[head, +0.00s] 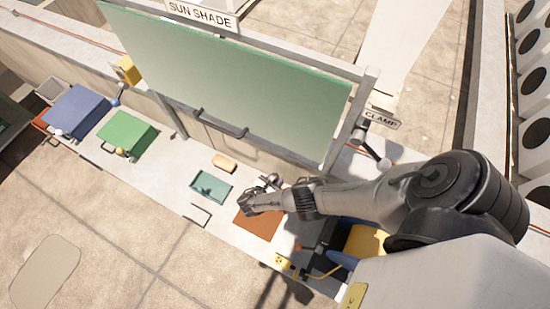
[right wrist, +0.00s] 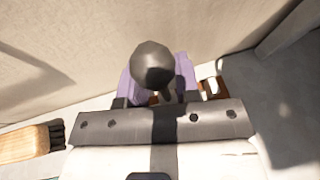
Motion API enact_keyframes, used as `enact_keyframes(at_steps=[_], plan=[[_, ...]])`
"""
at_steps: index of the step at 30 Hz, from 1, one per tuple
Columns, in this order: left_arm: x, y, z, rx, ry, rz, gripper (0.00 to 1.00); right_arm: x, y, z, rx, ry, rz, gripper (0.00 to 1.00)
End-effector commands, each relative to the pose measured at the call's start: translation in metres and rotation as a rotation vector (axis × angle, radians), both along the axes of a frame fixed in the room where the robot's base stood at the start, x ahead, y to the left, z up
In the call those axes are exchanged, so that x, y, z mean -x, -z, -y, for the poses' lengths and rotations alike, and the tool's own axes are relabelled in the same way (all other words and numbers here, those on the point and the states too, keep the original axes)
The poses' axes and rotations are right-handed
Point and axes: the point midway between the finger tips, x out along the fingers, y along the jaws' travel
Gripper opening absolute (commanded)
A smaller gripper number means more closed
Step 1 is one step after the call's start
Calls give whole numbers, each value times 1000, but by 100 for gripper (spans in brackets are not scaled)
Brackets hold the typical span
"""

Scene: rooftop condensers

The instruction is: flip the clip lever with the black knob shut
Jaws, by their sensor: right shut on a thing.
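The clip lever's round black knob (right wrist: 153,63) stands up in the middle of the right wrist view, on a short stem. Purple parts (right wrist: 184,78) show on both sides behind it. My right gripper (head: 246,204) is shut on the lever at its knob end, over the brown mat (head: 258,224) on the bench. Its fingertips are small in the head view, and the exact contact is hidden in the wrist view. A dark jointed piece (head: 271,180) shows just behind the gripper in the head view. My left gripper is not in view.
A teal tray (head: 211,187) and a tan brush (head: 224,162) lie left of the right gripper. The brush also shows in the wrist view (right wrist: 28,143). A green sun shade panel (head: 230,80) stands behind. Green (head: 127,132) and blue (head: 75,110) boxes stand far left.

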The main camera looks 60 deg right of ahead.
Motion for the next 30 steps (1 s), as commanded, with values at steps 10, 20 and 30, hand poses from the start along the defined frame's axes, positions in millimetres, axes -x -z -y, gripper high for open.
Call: enact_keyframes(at_steps=[10,20,30], plan=[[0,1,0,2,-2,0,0,0,0,0,7,1,0,0],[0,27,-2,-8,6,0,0,0,4,-12,162,1,14,0],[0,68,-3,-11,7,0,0,1,8,-28,413,1,38,0]])
